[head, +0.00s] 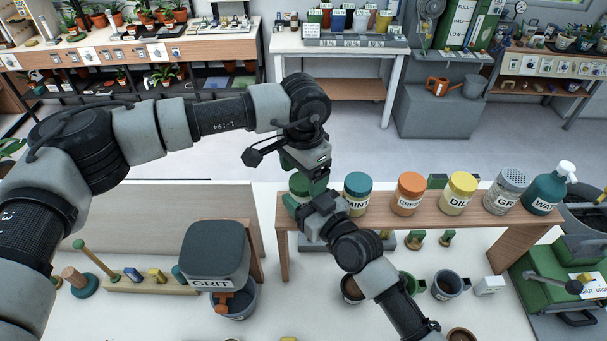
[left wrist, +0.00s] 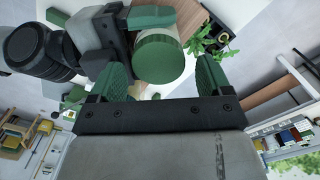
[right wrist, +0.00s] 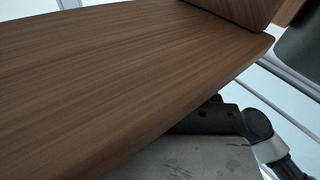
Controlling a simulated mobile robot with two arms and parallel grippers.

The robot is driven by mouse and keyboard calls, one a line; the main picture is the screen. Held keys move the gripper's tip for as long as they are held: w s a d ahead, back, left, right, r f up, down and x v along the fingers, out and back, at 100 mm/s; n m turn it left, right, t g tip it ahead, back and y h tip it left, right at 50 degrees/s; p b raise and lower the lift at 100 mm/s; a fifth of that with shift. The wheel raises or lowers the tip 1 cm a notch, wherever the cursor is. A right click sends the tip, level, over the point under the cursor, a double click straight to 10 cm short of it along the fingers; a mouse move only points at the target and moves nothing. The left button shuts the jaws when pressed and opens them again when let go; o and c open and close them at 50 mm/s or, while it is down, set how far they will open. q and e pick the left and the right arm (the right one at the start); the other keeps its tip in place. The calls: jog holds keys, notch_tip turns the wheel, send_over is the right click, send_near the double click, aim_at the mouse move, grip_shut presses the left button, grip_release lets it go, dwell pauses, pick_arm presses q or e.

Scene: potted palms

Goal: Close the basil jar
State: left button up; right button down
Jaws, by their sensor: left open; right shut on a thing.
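The basil jar (head: 299,186), a pale jar with a green lid, stands at the left end of the wooden shelf, partly hidden by both grippers. In the left wrist view the round green lid (left wrist: 160,58) sits on top of the jar; I cannot tell how tightly. My left gripper (head: 306,178) points down above the jar. Its open fingers (left wrist: 163,82) are on either side of the lid, with visible gaps. My right gripper (head: 301,208) is shut on the jar's body from the front. In the right wrist view the shelf board hides the jar and fingers.
A grit bin (head: 215,255) stands left of the shelf.

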pick_arm(q)
notch_tip(320, 180, up, 4)
jog(key=shift+s+d+f, duration=0.1)
jog(key=shift+f, duration=0.15)
